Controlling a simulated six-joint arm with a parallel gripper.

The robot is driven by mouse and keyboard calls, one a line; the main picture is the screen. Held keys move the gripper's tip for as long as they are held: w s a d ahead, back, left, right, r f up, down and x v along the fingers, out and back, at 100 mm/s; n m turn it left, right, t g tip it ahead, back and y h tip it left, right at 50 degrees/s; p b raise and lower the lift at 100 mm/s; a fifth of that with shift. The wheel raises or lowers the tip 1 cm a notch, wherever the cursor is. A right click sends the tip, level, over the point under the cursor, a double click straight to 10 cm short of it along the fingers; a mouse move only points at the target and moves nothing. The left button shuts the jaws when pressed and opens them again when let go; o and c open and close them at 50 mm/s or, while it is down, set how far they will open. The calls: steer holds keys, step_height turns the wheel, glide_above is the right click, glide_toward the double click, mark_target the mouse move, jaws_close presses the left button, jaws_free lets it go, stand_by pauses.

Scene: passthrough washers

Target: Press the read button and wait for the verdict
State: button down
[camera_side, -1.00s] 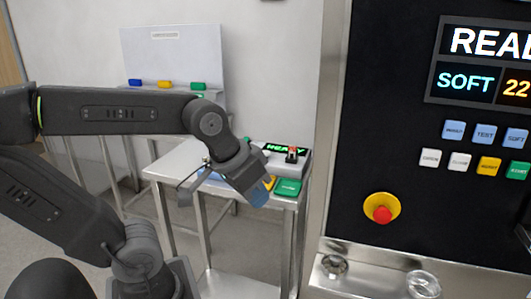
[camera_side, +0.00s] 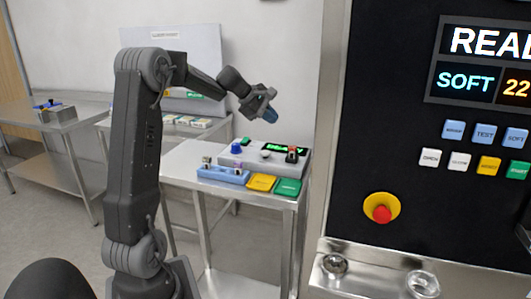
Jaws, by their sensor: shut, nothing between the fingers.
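A grey reader box (camera_side: 249,158) stands on the steel table, with a lit green display (camera_side: 283,148) that seems to say READY. A blue knob (camera_side: 236,149), a small green piece (camera_side: 246,141) and a pale round button-like part (camera_side: 265,154) are on its top. A small red-topped item (camera_side: 292,153) sits at its right end. I cannot tell which part is the read button.
In front of the box lie a blue rack (camera_side: 222,174) with small items, a yellow pad (camera_side: 262,183) and a green pad (camera_side: 288,187). A tall dark panel (camera_side: 410,150) with a red stop button (camera_side: 382,214) stands at right. Another table (camera_side: 50,125) is at left.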

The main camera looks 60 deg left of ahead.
mark_target(265, 152)
steer(key=a, duration=0.1)
steer(key=a+n, duration=0.1)
steer(key=a, duration=0.1)
steer(key=shift+s+a+f, duration=0.1)
steer(key=shift+a+f, duration=0.05)
steer(key=shift+f, duration=0.2)
steer(key=shift+f, duration=4.4)
steer(key=shift+f, duration=0.4)
steer(key=shift+f, duration=0.6)
steer(key=shift+r, duration=1.05)
